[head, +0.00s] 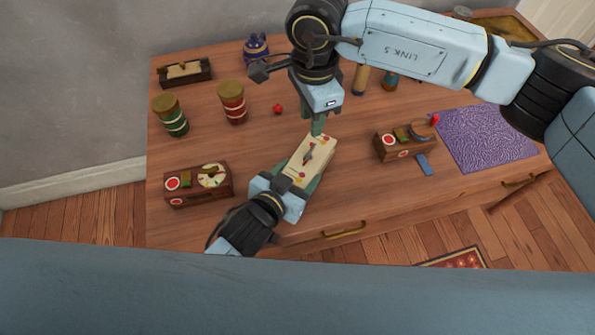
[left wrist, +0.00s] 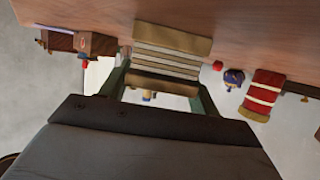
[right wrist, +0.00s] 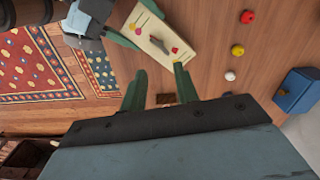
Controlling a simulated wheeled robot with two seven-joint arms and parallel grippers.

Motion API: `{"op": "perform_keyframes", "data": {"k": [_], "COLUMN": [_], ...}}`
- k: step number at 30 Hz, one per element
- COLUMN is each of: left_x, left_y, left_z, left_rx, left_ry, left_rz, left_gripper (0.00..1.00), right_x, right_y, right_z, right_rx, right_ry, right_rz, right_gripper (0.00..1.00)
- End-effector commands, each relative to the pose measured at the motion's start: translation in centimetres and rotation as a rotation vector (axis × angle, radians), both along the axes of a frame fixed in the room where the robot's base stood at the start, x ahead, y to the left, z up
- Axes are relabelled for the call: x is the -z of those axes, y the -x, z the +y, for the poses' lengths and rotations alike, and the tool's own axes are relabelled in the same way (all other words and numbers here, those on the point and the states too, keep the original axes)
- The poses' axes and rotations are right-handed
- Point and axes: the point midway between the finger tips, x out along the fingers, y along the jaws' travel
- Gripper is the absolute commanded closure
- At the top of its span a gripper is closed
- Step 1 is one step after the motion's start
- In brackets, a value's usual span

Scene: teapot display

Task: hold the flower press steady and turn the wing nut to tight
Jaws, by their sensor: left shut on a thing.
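The flower press (head: 318,146) is a pale board with small coloured flowers on top, lying near the middle of the table. Its layered end shows in the left wrist view (left wrist: 170,50). The grey wing nut (head: 309,152) sits on top; it also shows in the right wrist view (right wrist: 159,46). My left gripper (head: 299,174) is shut on the near end of the press, green fingers along its sides. My right gripper (head: 317,129) points down by the far end; in the right wrist view (right wrist: 160,88) its fingers are apart with nothing gripped between them.
Wooden boxes stand left (head: 198,186) and right (head: 405,140) of the press. A purple mat (head: 485,138) is at right. Bare table surrounds the press.

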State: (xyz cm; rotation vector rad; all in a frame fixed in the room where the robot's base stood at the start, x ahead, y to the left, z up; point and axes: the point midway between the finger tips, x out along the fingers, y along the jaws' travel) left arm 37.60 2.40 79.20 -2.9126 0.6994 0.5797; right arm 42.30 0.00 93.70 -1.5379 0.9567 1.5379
Motion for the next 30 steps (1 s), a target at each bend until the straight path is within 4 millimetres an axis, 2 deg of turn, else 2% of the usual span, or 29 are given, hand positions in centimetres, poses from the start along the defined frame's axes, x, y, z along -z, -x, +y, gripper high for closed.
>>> {"op": "perform_keyframes", "data": {"k": [5, 15, 20, 26, 30], "left_x": [0.0, 0.0, 0.0, 0.0, 0.0], "left_y": [0.0, 0.0, 0.0, 0.0, 0.0], "left_z": [0.0, 0.0, 0.0, 0.0, 0.0], "left_rx": [0.0, 0.0, 0.0, 0.0, 0.0], "left_ry": [0.0, -0.001, -0.001, -0.001, -0.001], "left_rz": [0.0, 0.0, 0.0, 0.0, 0.0], "left_gripper": [0.71, 0.71, 0.71, 0.71, 0.71], "right_x": [-0.4, -2.0, -2.1, 0.4, 3.3], "right_y": [0.0, 0.0, 0.0, 0.1, 0.1], "right_z": [0.0, 0.0, 0.0, 0.0, 0.0], "right_rx": [-0.103, -0.54, -0.633, -0.645, -0.643], "right_ry": [0.0, -0.001, 0.0, -0.001, 0.0], "right_rz": [0.0, 0.0, 0.001, 0.005, 0.006], "right_gripper": [0.73, 0.73, 0.73, 0.73, 0.73]}}
